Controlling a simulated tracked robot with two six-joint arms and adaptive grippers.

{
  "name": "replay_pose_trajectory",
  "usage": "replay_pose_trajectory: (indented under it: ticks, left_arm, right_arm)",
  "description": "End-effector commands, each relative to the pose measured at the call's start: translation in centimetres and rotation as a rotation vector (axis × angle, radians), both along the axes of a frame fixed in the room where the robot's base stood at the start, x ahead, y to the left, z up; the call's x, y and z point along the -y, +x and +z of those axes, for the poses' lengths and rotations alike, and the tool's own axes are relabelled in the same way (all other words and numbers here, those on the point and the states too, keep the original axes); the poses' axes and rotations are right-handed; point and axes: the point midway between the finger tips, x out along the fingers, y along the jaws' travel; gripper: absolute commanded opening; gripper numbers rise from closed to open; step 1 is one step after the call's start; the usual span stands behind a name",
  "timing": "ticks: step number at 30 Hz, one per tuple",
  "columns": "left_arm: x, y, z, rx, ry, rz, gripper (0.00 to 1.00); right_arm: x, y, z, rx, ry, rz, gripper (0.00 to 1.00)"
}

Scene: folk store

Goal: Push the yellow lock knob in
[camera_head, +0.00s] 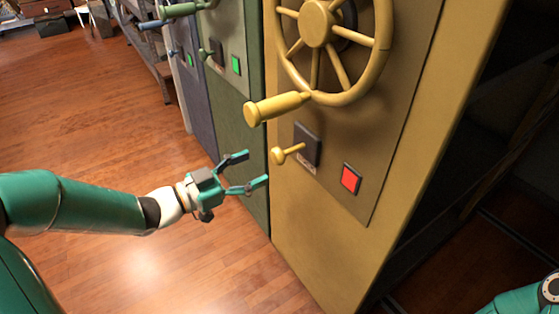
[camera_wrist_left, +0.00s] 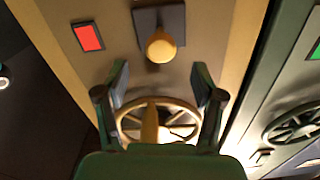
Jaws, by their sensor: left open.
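The yellow lock knob (camera_head: 281,155) sticks out on its stem from a dark square plate on the yellow cabinet (camera_head: 310,240). In the left wrist view the knob (camera_wrist_left: 161,47) shows beyond and between my fingertips, with its dark plate behind it. My left gripper (camera_head: 252,170) is open and empty, a little to the left of the knob and apart from it; it also shows in the left wrist view (camera_wrist_left: 163,80). A red square light (camera_head: 351,179) is lit beside the plate. My right gripper is not seen; only a piece of my right arm shows at the lower right corner.
A yellow handwheel (camera_head: 316,24) with a projecting handle (camera_head: 277,107) sits above the knob. A green cabinet (camera_head: 243,130) with a green light (camera_head: 236,65) stands to the left, with a blue-grey one beyond. The wooden floor (camera_head: 90,130) at left is clear.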

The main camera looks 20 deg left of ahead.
Motion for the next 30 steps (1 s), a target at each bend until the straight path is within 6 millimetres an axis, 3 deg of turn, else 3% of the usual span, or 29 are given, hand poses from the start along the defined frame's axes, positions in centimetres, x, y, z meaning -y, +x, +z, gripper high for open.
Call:
replay_pose_trajectory:
  ticks: [3, 10, 24, 30]
  left_arm:
    - [1.8, 2.1, -0.2, 0.001, 0.001, -0.004, 0.68]
    - [3.8, 4.8, -0.2, 0.0, 0.0, -0.001, 0.68]
    - [4.4, 5.8, 0.0, -0.001, 0.0, 0.002, 0.68]
    - [4.4, 5.7, 0.0, -0.001, 0.0, 0.002, 0.35]
  right_arm:
    - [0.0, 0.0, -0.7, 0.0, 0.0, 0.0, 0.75]
    - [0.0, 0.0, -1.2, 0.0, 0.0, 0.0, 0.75]
    - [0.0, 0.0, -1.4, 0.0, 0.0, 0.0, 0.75]
    - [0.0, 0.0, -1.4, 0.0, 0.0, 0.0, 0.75]
